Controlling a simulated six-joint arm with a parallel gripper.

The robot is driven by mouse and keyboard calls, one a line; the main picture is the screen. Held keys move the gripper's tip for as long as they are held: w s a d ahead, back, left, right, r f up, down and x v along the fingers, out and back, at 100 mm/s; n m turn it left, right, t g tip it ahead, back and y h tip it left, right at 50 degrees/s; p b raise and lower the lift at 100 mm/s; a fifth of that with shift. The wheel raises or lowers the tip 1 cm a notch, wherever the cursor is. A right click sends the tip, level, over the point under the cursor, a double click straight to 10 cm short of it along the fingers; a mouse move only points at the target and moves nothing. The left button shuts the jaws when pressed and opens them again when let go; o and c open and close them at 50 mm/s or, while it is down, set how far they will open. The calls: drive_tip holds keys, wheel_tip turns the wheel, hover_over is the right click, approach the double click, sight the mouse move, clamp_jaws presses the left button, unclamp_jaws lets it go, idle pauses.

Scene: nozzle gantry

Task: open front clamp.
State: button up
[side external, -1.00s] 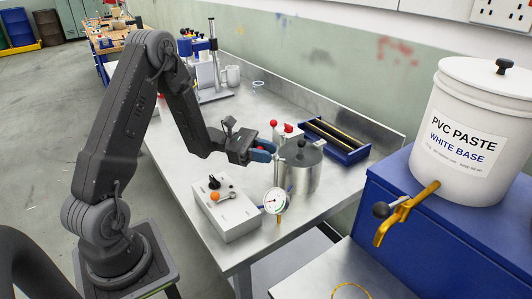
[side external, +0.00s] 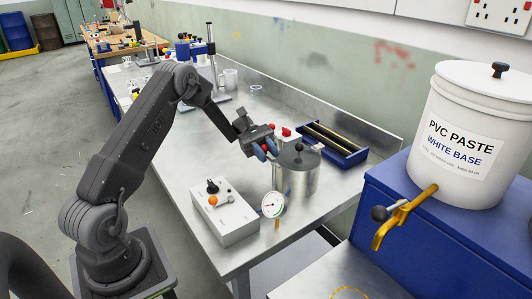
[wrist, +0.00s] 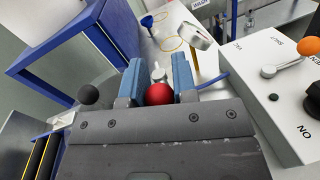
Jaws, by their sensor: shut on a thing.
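My gripper (side external: 266,150), with blue fingers, is at the left side of the metal pot (side external: 297,180), tilted downward. In the wrist view my gripper (wrist: 158,80) is shut on a red ball knob (wrist: 159,94), which sits between the two fingers. A silver stem (wrist: 158,73) shows just beyond the knob. Another red knob (side external: 286,131) stands behind the pot's lid. The pot is upright with its lid on and a black lid knob (side external: 299,147). My gripper hides the held knob's clamp in the side view, so its angle is unclear.
A gauge (side external: 273,204) is in front of the pot. A white control box (side external: 223,212) with an orange-tipped lever stands left of it. A blue rack (side external: 333,142) is behind the pot. A paste bucket (side external: 461,140) stands at right on a blue cabinet.

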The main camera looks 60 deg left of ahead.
drive_tip(key=shift+g, duration=0.3)
drive_tip(key=o, duration=0.9)
